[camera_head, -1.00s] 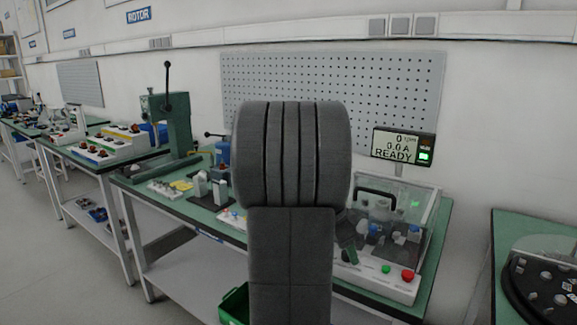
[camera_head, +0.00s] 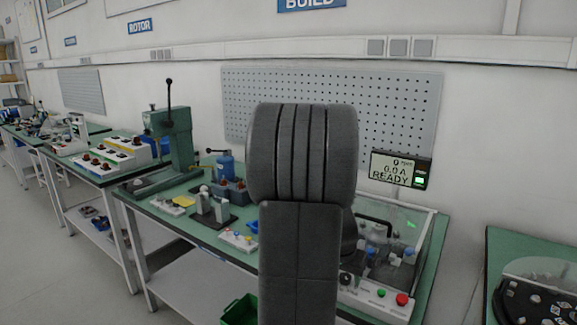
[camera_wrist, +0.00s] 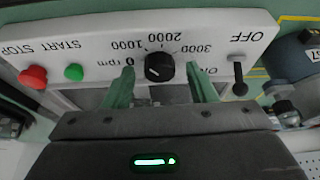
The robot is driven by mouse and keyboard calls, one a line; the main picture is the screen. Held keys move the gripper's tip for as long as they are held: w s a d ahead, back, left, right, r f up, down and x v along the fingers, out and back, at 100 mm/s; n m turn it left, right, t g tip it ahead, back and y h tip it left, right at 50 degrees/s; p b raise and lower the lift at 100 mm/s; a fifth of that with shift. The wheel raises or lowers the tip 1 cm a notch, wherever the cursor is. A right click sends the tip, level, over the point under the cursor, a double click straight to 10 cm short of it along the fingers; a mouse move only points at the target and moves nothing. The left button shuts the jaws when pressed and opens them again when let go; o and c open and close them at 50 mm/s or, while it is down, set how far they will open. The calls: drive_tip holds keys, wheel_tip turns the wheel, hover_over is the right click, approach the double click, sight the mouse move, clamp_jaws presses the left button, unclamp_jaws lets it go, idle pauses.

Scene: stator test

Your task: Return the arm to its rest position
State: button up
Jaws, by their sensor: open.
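My gripper (camera_wrist: 158,92) shows in the wrist view with its two green fingers apart and nothing between them. Past the fingertips is a white control panel (camera_wrist: 100,35). The panel's black speed knob (camera_wrist: 159,68) shows between the fingers, with its pointer near 0 rpm. I cannot tell how far the fingers are from the knob. In the head view my dark arm stands upright in the middle and hides my gripper and part of the bench. The test station (camera_head: 390,250) with its clear cover is partly behind my arm.
The panel has a red stop button (camera_wrist: 33,77), a green start button (camera_wrist: 74,72) and an on/off switch (camera_wrist: 239,76). A display (camera_head: 400,169) reads 0 rpm, 0.0 A, READY. A green press (camera_head: 172,135) and a green bin (camera_head: 240,310) are left of my arm. Another table (camera_head: 530,245) is at right.

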drive_tip(key=shift+d+r+n+p, duration=0.1)
drive_tip(key=shift+r+n+p, duration=0.15)
drive_tip(key=shift+n+p, duration=0.8)
drive_tip(key=v, duration=0.8)
drive_tip(key=shift+s, duration=0.25)
drive_tip(key=shift+d+m, duration=0.1)
drive_tip(key=shift+m, duration=0.15)
